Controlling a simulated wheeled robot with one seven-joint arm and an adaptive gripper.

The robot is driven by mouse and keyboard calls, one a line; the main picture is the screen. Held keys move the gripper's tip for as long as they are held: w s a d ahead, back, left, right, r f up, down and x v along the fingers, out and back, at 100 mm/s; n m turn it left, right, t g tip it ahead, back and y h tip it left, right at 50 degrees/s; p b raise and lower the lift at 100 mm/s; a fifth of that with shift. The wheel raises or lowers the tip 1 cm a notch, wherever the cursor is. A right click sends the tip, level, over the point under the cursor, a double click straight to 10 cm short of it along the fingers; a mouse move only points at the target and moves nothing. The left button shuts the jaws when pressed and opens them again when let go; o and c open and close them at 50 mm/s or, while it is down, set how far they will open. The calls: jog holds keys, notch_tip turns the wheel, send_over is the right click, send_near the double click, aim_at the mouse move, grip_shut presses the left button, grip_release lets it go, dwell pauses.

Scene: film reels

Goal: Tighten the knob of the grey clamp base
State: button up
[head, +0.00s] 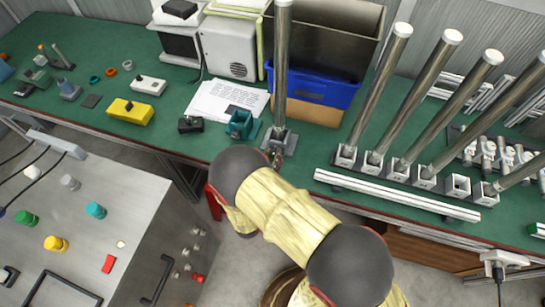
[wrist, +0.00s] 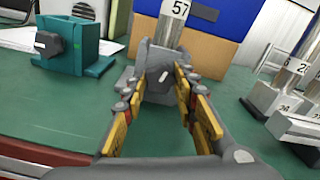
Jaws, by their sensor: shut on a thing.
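The grey clamp base (wrist: 155,52) stands in the middle of the wrist view, with an upright metal post (wrist: 172,28) marked 57 in it. In the head view the base (head: 289,138) is near the bench's front edge and the post (head: 282,60) rises from it. Its dark grey knob (wrist: 159,77) faces me and shows a pale slanted mark. My gripper (wrist: 161,82) is shut on the knob, one yellow-padded finger on each side. In the head view my gripper (head: 275,155) is mostly hidden behind my arm.
A teal clamp base (wrist: 85,45) with a dark knob stands close on the left. Several grey bases with leaning posts (head: 440,90) stand to the right. A blue bin (head: 330,90) and cardboard are behind. A white rail (head: 400,195) lies along the front edge.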

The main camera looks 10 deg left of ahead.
jog(key=m, duration=0.2)
jog(key=m+b, duration=0.1)
jog(key=shift+f+m, duration=0.2)
jog(key=shift+m, duration=0.2)
jog(key=m+b, duration=0.1)
jog(key=m, duration=0.2)
jog(key=shift+m, duration=0.3)
jog(key=m+b, duration=0.1)
jog(key=m, duration=0.2)
jog(key=shift+m+b, duration=1.1)
jog(key=shift+m, duration=1)
jog(key=o, duration=1.1)
jog(key=shift+r, duration=0.1)
jog(key=shift+o, duration=0.3)
jog(key=shift+a, duration=0.1)
